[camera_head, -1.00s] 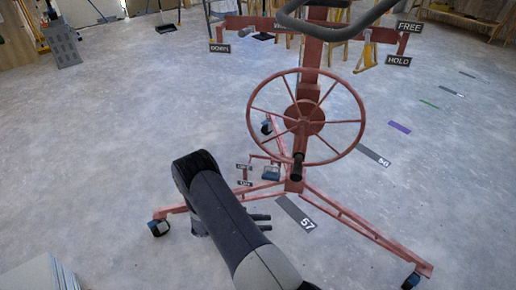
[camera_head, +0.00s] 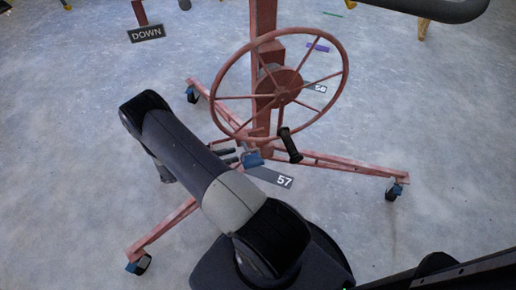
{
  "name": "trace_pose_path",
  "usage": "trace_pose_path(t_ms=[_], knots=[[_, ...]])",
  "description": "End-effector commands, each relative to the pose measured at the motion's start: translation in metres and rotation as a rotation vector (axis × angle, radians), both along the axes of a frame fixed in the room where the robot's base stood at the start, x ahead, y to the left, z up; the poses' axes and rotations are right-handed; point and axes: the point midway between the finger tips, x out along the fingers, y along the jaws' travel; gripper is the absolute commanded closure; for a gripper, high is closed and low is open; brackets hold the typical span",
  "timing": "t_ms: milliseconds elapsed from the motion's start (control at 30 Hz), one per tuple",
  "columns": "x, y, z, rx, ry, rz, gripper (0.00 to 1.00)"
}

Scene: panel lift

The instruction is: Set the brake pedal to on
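The blue brake pedal (camera_head: 252,158) sits low at the foot of the red panel lift's post (camera_head: 263,60), behind the spoked handwheel (camera_head: 282,85). My gripper (camera_head: 230,156) reaches out from behind my dark arm, just left of the pedal. Its two dark fingers look apart, with nothing seen between them. The fingertips are close to the pedal; I cannot tell whether they touch it. The pedal's small labels are hidden now, and its on or off position cannot be read.
The wheel's black crank handle (camera_head: 291,145) hangs right of the pedal. Red base legs with casters (camera_head: 139,263) spread across the floor. A floor marker reads 57 (camera_head: 284,181). Open floor lies left and right.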

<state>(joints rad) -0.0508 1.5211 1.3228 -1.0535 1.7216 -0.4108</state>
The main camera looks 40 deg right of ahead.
Motion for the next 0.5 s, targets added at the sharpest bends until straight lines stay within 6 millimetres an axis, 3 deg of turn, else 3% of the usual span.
trace_pose_path(t_ms=[300,500], knots=[[-0.030,-0.054,0.000,0.000,0.002,-0.004,0.69],[-0.040,-0.074,0.000,0.000,0.000,-0.002,0.69]])
